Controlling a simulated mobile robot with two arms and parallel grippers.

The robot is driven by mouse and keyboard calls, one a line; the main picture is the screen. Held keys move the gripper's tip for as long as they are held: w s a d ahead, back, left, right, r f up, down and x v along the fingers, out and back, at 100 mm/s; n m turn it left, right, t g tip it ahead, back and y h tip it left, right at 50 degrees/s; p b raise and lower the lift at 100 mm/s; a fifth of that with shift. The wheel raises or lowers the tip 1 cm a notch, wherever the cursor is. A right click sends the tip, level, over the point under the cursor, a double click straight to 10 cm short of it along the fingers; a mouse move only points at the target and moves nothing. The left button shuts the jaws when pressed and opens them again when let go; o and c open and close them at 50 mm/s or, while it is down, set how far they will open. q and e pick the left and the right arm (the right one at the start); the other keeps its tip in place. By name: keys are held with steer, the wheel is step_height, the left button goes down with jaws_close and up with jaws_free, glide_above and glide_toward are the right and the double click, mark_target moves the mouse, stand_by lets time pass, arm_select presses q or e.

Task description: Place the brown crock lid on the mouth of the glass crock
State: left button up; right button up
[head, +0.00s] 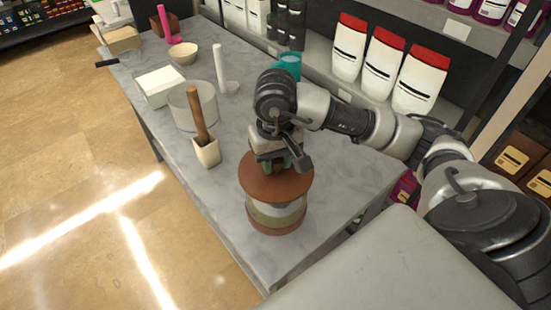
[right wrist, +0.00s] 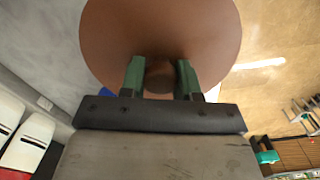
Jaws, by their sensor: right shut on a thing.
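The brown crock lid (head: 258,187) is a round disc with a knob, directly over the mouth of the glass crock (head: 262,213). The crock stands upright near the table's front end, with a brown band at its base. Whether the lid rests on the rim or hovers just above it I cannot tell. My right gripper (head: 279,166) is above the lid, shut on its knob. In the right wrist view, the two green fingers (right wrist: 160,80) are on either side of the knob, and the lid (right wrist: 160,25) fills the upper middle. My left gripper is not in view.
Shelves with red-capped white bottles (head: 383,66) stand behind. Bare table lies left of the crock.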

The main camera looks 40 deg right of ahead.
steer(key=shift+f, duration=0.1)
steer(key=o, duration=1.1)
step_height(320, 180, up, 11)
steer(key=shift+f+b, duration=0.1)
steer(key=shift+b, duration=0.3)
